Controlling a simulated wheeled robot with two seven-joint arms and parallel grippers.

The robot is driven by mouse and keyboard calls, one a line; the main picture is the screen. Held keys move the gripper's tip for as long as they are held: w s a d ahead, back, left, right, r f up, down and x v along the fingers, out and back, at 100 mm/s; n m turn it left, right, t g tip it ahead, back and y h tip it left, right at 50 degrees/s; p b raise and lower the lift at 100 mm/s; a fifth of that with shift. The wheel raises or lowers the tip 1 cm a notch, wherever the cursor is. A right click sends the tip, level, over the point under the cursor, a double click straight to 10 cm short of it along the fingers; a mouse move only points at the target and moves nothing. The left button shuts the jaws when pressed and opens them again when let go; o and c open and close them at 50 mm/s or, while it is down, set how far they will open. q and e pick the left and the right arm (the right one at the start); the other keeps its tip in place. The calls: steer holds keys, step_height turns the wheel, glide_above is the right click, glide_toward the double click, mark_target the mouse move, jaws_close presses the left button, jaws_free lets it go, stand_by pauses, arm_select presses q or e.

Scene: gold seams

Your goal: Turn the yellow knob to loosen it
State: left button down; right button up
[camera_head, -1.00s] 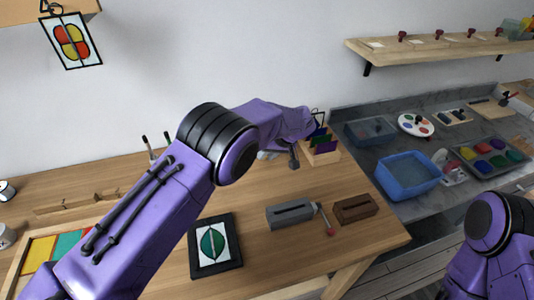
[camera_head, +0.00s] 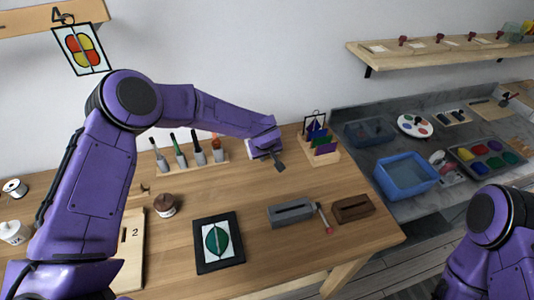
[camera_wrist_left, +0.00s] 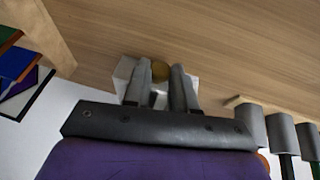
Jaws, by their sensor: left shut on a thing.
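The yellow knob (camera_wrist_left: 160,70) shows in the left wrist view as a round gold-coloured top between my left fingers. It sits at a pale block (camera_wrist_left: 125,74) on the wooden table. My left gripper (camera_wrist_left: 161,88) is shut on the knob, one grey finger on each side. In the head view my left gripper (camera_head: 279,165) is at the back of the table, and the knob is hidden there. My right arm shows at the lower right of the head view, but its gripper is out of frame.
A rack of upright tools (camera_head: 190,160) stands left of my left gripper. A wooden holder with coloured glass sheets (camera_head: 320,148) stands close on the right. A grey slotted block (camera_head: 290,212) and a black-framed leaf panel (camera_head: 217,242) lie in front.

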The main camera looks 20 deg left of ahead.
arm_select(q)
steer(key=shift+a+t+h, duration=0.1)
steer(key=shift+t+h, duration=0.3)
stand_by(0.3)
steer(key=c, duration=1.2)
jaws_free()
steer(key=shift+f, duration=0.1)
steer(key=b+v, duration=0.1)
steer(key=v, duration=0.9)
steer(key=shift+r, duration=0.25)
steer(key=shift+s, duration=0.2)
